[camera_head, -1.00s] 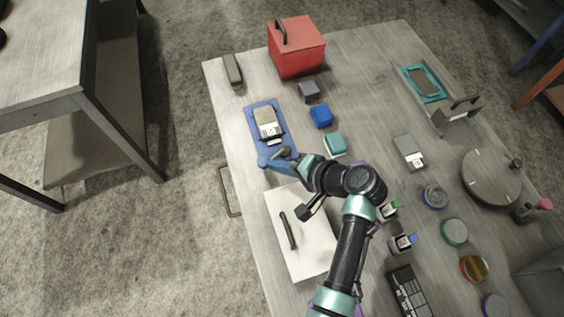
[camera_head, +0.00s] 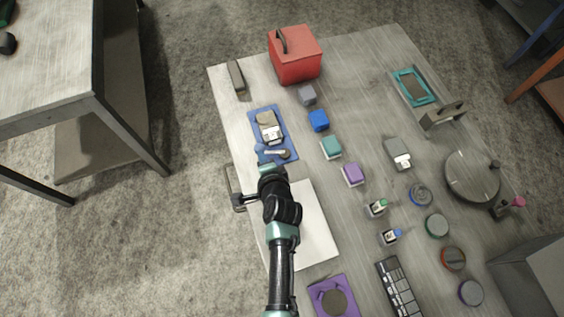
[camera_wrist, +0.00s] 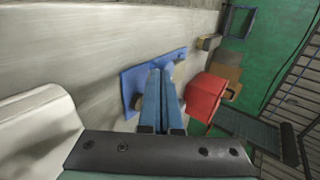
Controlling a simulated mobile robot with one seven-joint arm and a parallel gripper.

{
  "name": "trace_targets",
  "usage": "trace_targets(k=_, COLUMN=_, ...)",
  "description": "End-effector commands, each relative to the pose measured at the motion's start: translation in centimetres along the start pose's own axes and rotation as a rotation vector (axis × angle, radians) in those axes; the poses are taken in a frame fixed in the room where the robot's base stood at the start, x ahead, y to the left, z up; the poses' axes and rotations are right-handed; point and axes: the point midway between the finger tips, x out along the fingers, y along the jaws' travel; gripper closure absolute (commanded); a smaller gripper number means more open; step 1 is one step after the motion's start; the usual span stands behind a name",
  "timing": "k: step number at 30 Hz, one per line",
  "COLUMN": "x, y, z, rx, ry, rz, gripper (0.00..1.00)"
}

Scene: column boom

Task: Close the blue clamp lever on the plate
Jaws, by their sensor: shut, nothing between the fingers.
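The blue plate (camera_head: 284,125) lies flat near the left side of the table and carries a grey-brown block (camera_head: 267,118) with a pale label. Toward its near end are a light bar and a dark round knob (camera_head: 286,154), which look like the clamp's parts. The lever's exact position is too small to tell. My gripper (camera_head: 264,157) is shut and empty at the plate's near end, by the bar; whether it touches is unclear. In the wrist view my blue fingers (camera_wrist: 161,73) are together in front of the plate (camera_wrist: 131,90), hiding most of it.
A red box (camera_head: 296,56) stands behind the plate. A white panel (camera_head: 312,235) lies under my arm. Small grey, blue (camera_head: 319,120), teal and purple blocks line the plate's right side. A dark handle (camera_head: 233,187) juts from the table's left edge.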

Motion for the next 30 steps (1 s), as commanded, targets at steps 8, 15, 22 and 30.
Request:
trace_targets(k=8, x=0.7, y=-0.5, z=0.2, rx=0.0, ry=-0.002, rz=0.001, gripper=1.0)
trace_targets(k=15, x=1.0, y=-0.7, z=0.2, rx=-0.001, ry=-0.002, rz=0.0, gripper=1.0)
trace_targets(k=22, x=1.1, y=-0.8, z=0.2, rx=0.0, ry=-0.002, rz=0.0, gripper=1.0)
trace_targets(k=30, x=1.1, y=-0.8, z=0.2, rx=0.0, ry=-0.002, rz=0.0, gripper=1.0)
